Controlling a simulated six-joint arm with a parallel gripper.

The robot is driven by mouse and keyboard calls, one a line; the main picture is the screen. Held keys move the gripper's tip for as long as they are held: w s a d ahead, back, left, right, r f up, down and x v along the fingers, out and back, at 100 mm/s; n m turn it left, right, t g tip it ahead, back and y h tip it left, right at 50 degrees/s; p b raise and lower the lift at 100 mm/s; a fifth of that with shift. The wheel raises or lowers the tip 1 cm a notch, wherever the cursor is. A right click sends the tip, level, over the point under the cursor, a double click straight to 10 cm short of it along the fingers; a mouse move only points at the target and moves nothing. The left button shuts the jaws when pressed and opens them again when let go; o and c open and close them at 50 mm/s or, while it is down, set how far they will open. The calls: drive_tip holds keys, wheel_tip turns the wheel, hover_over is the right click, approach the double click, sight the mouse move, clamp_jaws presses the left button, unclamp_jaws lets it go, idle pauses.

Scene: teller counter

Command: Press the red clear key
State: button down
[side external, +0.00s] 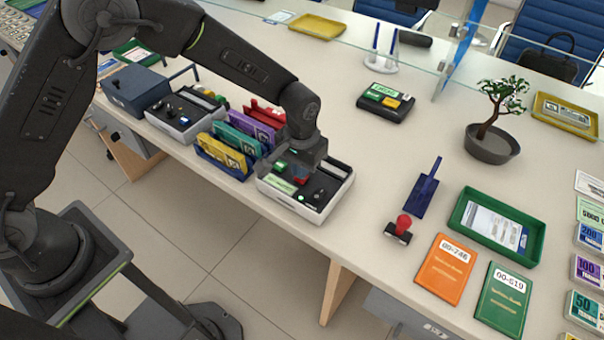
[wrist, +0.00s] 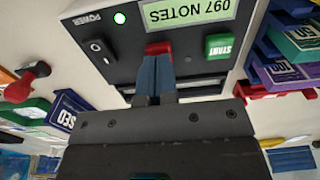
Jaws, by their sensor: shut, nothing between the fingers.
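The white and dark note counter (side external: 325,205) stands near the front edge of the counter, below my gripper (side external: 298,172). The red key (side external: 301,181) shows on its top just at my fingertips. In the wrist view the red key (wrist: 158,47) peeks out beyond the tips of my gripper (wrist: 157,60), which partly hide it. The two fingers are together and empty, pointing at the key. I cannot tell whether they touch it. Beside the key are a green START key (wrist: 219,46), a display reading "097 NOTES" (wrist: 190,14) and a lit green lamp (wrist: 120,18).
Yellow (side external: 222,156), teal (side external: 238,138) and purple (side external: 258,125) note holders stand close to the left of the note counter. A second similar machine (side external: 187,112) is farther left. A red-knobbed stamp (side external: 402,226) lies to the right, with bare counter between.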

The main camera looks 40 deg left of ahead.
drive_tip(key=shift+f, duration=0.55)
drive_tip(key=shift+r, duration=4.55)
